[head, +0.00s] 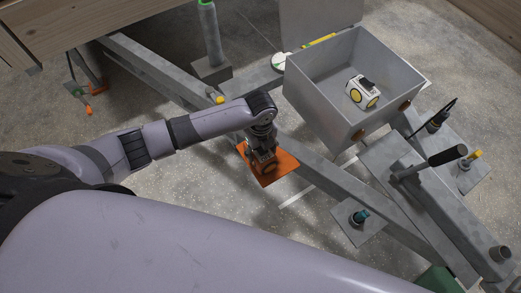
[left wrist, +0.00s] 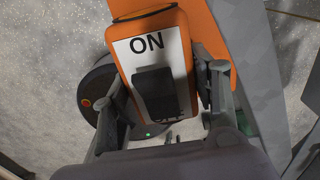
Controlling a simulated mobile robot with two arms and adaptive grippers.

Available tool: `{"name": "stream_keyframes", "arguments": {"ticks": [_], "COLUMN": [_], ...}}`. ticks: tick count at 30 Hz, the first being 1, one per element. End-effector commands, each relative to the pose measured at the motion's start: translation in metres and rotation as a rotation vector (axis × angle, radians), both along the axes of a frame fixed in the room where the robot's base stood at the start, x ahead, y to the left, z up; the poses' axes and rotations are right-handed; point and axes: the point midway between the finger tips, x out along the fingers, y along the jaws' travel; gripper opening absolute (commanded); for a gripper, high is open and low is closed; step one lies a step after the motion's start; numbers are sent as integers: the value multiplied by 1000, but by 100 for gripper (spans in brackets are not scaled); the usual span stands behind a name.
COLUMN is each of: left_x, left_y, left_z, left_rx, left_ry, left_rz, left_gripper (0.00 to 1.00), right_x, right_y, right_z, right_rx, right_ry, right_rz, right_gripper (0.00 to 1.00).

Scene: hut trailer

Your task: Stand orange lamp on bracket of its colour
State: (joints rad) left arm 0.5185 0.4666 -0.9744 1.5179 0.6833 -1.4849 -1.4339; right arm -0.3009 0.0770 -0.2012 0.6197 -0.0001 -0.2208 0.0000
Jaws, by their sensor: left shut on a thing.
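My left gripper (head: 263,158) is shut on the orange lamp (left wrist: 150,30), with one finger on each side of its body. The lamp has a white label reading "ON" and a black switch block. In the head view the gripper hides most of the lamp. The orange bracket plate (head: 285,165) sticks out from the grey trailer frame, directly under the gripper. It also shows in the left wrist view (left wrist: 226,35), beside and beyond the lamp. I cannot tell whether the lamp touches the plate. My right gripper is out of view.
A grey open box (head: 310,92) on the frame holds a white and yellow lamp (head: 363,92). A teal-topped peg stands on a grey plate (head: 345,225). A green-topped post (head: 210,35) stands behind my arm.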

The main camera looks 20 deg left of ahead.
Motion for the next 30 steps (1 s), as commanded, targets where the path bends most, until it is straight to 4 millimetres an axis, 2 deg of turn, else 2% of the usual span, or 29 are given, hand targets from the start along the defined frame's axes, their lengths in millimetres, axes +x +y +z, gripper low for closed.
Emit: {"name": "stream_keyframes", "arguments": {"ticks": [13,14,22,30], "left_x": [1,0,0,0], "left_y": [0,0,0,0], "left_z": [-8,-8,-7,-7], "left_rx": [0,0,0,0], "left_ry": [-2,-1,-1,-1], "left_rz": [-1,-1,-1,-1], "left_gripper": [19,56,74,75], "right_x": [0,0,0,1], "right_y": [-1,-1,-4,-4], "right_z": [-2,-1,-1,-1], "right_rx": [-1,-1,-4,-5], "right_ry": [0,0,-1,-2], "right_rz": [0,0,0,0], "right_gripper": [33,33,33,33]}}
